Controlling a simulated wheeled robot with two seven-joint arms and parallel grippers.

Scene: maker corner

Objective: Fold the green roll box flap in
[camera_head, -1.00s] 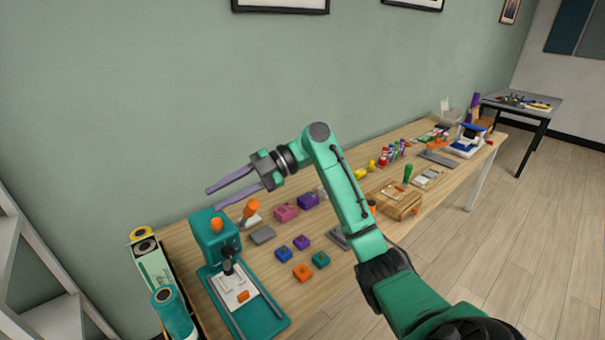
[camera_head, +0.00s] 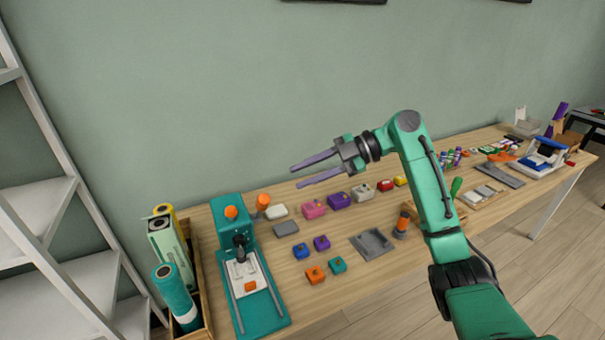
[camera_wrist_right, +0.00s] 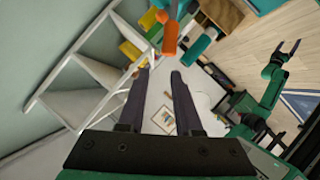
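A pale green box (camera_head: 176,256), which looks like the green roll box, stands in a wooden crate at the left end of the bench in the head view. Its upper end looks dark and whitish; I cannot make out how the flap lies. My right gripper (camera_head: 295,178) is open and empty, above the bench and well to the right of the box. Its two fingers (camera_wrist_right: 159,75) also show apart in the right wrist view. My left gripper (camera_wrist_right: 288,48) shows small at the right of the wrist view, its fingers apart; it is outside the head view.
A teal roll (camera_head: 174,292) and a yellow roll (camera_head: 165,209) stand beside the box in the wooden crate (camera_head: 203,297). A teal press (camera_head: 232,225) stands just right of it. Small coloured blocks and a grey tray (camera_head: 372,244) lie further right. White shelves (camera_head: 62,275) stand at left.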

